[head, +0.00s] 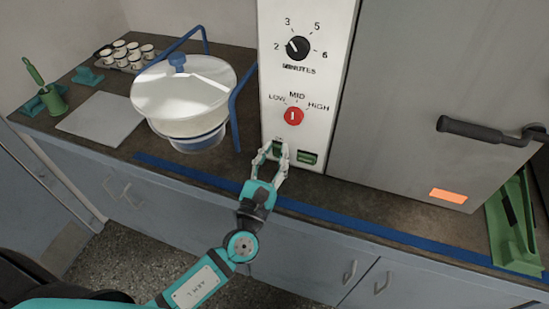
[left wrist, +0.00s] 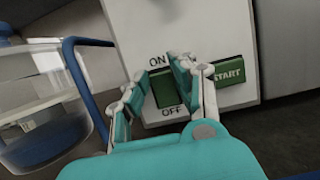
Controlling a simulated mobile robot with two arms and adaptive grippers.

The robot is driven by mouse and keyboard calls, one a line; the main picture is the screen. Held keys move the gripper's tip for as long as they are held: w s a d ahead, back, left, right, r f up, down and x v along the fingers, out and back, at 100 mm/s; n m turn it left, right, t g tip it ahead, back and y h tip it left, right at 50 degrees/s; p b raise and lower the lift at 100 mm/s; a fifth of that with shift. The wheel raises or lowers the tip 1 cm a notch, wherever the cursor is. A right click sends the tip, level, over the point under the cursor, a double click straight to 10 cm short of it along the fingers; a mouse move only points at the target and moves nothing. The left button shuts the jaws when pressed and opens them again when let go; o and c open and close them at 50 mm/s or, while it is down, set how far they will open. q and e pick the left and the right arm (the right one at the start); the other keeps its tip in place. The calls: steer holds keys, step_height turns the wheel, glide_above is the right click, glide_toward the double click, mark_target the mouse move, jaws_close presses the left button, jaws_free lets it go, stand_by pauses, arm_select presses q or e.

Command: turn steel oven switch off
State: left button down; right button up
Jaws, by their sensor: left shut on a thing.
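The steel oven (head: 400,70) stands at the back right, with a white control panel (head: 328,75) on its left side. The green rocker switch (left wrist: 165,92), marked ON above and OFF below, is low on the panel. My left gripper (head: 272,153) is at the panel's bottom with its fingers shut on the switch, one on each side, as the left wrist view shows. In the head view the fingers partly cover the switch. I cannot tell which way the rocker is set. My right gripper is not in view.
A green START button (left wrist: 230,76) is right beside the switch. Above are a red knob (head: 293,116) and a black minutes dial (head: 298,48). A lidded clear pot (head: 185,90) stands left, near blue rails. A green tray (head: 510,235) lies at the right.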

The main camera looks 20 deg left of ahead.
arm_select(q)
steer(key=c, duration=1.1)
jaws_free()
steer(key=shift+s, duration=0.15)
steer(key=v, duration=1.1)
steer(key=shift+s+f, duration=0.15)
steer(key=shift+s, duration=0.25)
